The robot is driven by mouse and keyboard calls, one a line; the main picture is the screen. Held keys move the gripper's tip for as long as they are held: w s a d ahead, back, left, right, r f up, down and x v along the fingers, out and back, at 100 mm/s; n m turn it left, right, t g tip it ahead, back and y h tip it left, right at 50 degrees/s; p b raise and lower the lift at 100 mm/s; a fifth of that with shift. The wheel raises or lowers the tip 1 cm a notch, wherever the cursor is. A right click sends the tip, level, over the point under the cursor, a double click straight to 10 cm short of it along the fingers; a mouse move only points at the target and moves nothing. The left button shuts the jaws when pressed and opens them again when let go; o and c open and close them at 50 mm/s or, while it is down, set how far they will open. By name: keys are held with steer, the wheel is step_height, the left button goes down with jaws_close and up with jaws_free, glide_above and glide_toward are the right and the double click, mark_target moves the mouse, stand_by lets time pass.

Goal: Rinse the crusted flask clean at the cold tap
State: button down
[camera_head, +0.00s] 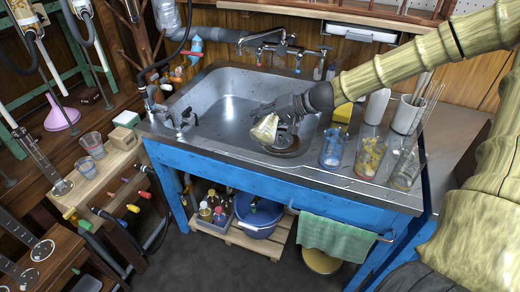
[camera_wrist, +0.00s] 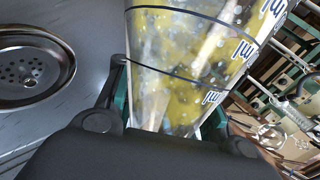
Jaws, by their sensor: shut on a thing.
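My gripper (camera_head: 277,114) is shut on a glass flask (camera_head: 264,129) and holds it, tilted, over the right part of the steel sink (camera_head: 215,92). In the wrist view the flask (camera_wrist: 190,65) lies between my fingers, with yellow crust and pale specks on its glass and dark bands and marks around it. A wall tap (camera_head: 275,46) with handles at both sides stands behind the sink. Another tap (camera_head: 181,119) stands at the sink's left edge. The drain (camera_wrist: 32,75) is left of the flask in the wrist view.
Several glass vessels stand right of the sink, among them one with blue contents (camera_head: 334,148) and one with yellow contents (camera_head: 370,152). A white container (camera_head: 408,115) stands behind them. A green towel (camera_head: 338,237) hangs at the front. A wooden bench (camera_head: 100,176) is at left.

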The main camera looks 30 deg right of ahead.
steer(key=shift+f+b, duration=3.85)
steer(key=shift+f, duration=0.55)
steer(key=shift+r+m+g+y+p, duration=0.3)
steer(key=shift+y+p, duration=0.1)
steer(key=shift+p, duration=0.35)
steer(key=shift+s+a+r+p, duration=0.1)
steer(key=shift+r+p, duration=0.05)
steer(key=shift+p, duration=0.45)
steer(key=shift+s+a+r+m+g+y+p, duration=0.15)
steer(key=shift+r+m+g+y+p, duration=0.5)
steer(key=shift+p, duration=1.6)
steer(key=shift+r+m+y+p, duration=0.4)
steer(key=shift+m+y+p, duration=0.25)
steer(key=shift+y+p, duration=0.1)
steer(key=shift+r+m+y+p, duration=0.8)
steer(key=shift+m+p, duration=0.1)
steer(key=shift+p, duration=0.1)
